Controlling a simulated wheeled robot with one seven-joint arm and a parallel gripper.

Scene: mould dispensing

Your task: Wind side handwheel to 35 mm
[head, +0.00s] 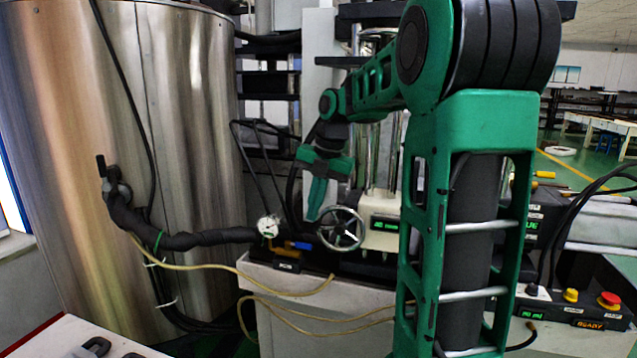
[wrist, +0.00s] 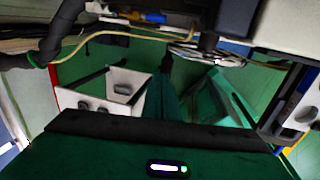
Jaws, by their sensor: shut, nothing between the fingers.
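The side handwheel (head: 341,229) is a spoked metal wheel on the front of a pale machine housing in the head view. In the wrist view the handwheel (wrist: 207,54) shows nearly edge-on at the upper middle, on a dark shaft. A small display (head: 385,225) with green characters sits right of the wheel; its value is too small to read. My green gripper (head: 313,216) points down just left of the wheel's rim. Its fingers are shut with nothing held. I cannot tell whether they touch the rim.
A large steel tank (head: 185,120) stands at left, with a black wrapped hose (head: 185,240) running toward a small gauge (head: 268,226). A blue-handled valve (head: 298,245) lies left of the wheel. A control box with a red button (head: 609,300) is at lower right. A white bin (wrist: 118,90) stands below.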

